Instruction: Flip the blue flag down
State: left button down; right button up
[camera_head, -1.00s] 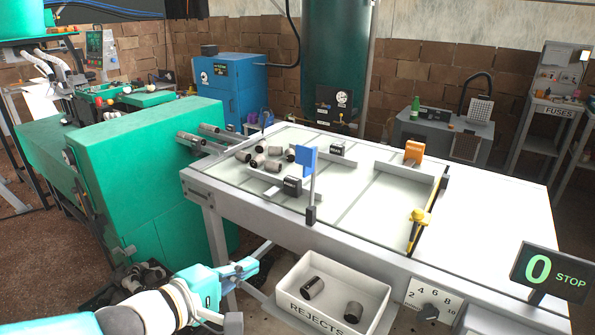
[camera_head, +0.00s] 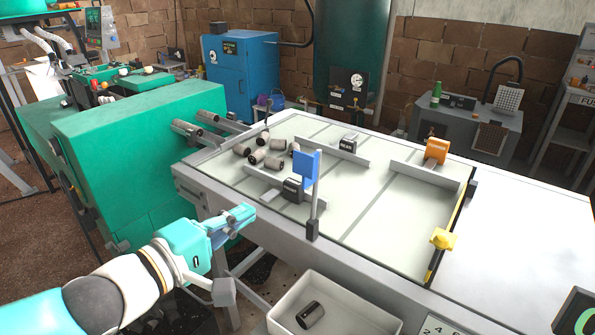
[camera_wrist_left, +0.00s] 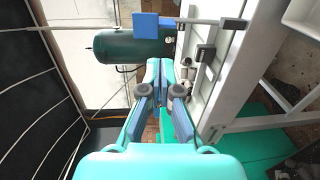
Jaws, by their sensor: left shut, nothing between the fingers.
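The blue flag (camera_head: 306,167) stands raised on a thin upright grey post. The post rises from a dark block (camera_head: 312,230) at the table's front edge. My left gripper (camera_head: 243,214) is shut and empty. It is in front of the table's near edge, to the left of the flag and apart from it. In the left wrist view the flag (camera_wrist_left: 146,27) lies beyond the shut fingertips (camera_wrist_left: 166,66), with its post running sideways across the picture. My right gripper is not in view.
The table (camera_head: 365,262) holds several grey paper plugs (camera_head: 257,156) at the back left, low guide bars and a yellow knob (camera_head: 444,239). A white bin (camera_head: 350,290) with a plug inside stands below the front edge. A green machine (camera_head: 150,150) is at left.

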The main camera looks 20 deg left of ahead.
pick_arm(q)
jog(key=b, duration=0.1)
send_near(304, 175)
jog(key=x, duration=0.6)
jog(key=shift+w+a+f, duration=0.15)
jog(key=shift+w+f, duration=0.1)
jog(key=shift+f, duration=0.05)
jog(key=shift+w, duration=0.4)
